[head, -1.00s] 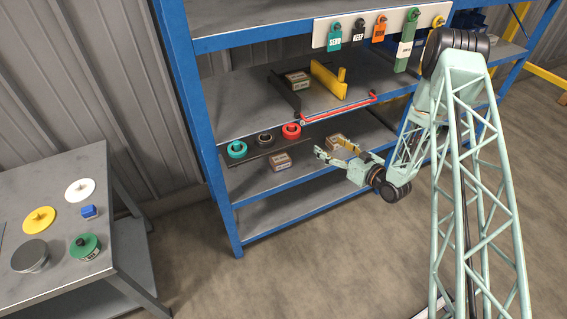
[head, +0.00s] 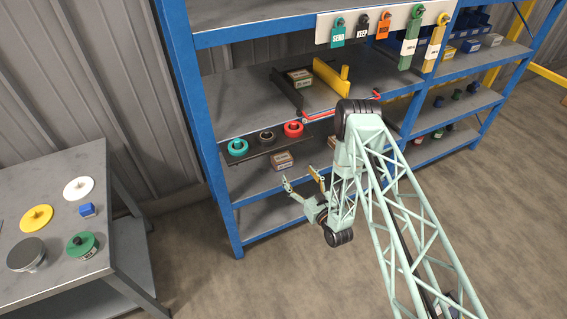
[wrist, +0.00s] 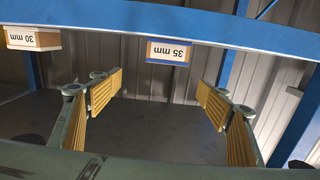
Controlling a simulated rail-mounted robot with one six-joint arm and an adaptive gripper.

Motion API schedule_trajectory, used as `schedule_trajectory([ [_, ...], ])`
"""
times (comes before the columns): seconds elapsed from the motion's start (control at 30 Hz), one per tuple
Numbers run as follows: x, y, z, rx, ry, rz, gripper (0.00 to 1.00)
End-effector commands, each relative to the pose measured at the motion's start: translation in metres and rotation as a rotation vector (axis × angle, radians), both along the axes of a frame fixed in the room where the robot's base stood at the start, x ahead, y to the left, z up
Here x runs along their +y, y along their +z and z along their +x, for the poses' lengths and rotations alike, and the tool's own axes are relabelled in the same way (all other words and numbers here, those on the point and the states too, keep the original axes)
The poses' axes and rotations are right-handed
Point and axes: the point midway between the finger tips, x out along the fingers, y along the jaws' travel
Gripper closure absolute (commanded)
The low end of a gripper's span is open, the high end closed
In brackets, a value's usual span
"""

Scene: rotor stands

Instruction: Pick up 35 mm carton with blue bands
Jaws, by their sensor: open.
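The 35 mm carton with blue bands (wrist: 170,52) shows upside down in the wrist view, just past a blue shelf beam and between the lines of my fingers. In the head view, the carton (head: 282,160) in front of my gripper appears to be the same one, on a lower shelf. My gripper (head: 302,180) is open and empty, in front of that shelf and apart from the carton. Its yellow-padded fingers also frame the wrist view (wrist: 160,82).
A 30 mm carton (wrist: 32,38) stands left in the wrist view. The blue beam (wrist: 120,20) crosses there. Above the lower shelf are round teal, dark and red pieces (head: 265,138) and a red bar. A side table (head: 45,185) holds discs. Floor in front is clear.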

Motion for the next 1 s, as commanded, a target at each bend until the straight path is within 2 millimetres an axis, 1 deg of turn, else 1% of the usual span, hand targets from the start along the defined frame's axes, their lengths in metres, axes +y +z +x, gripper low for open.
schedule_trajectory([
  [0.03, 0.006, -0.008, -0.005, -0.005, -0.002, -0.003, 0.3],
  [0.2, 0.013, -0.017, -0.011, -0.02, -0.014, -0.012, 0.3],
  [0.63, 0.014, -0.018, -0.012, -0.024, -0.017, -0.014, 0.3],
  [0.83, 0.018, -0.018, -0.004, -0.025, -0.016, -0.014, 0.3],
  [1.0, 0.027, -0.018, 0.012, -0.026, -0.015, -0.015, 0.3],
])
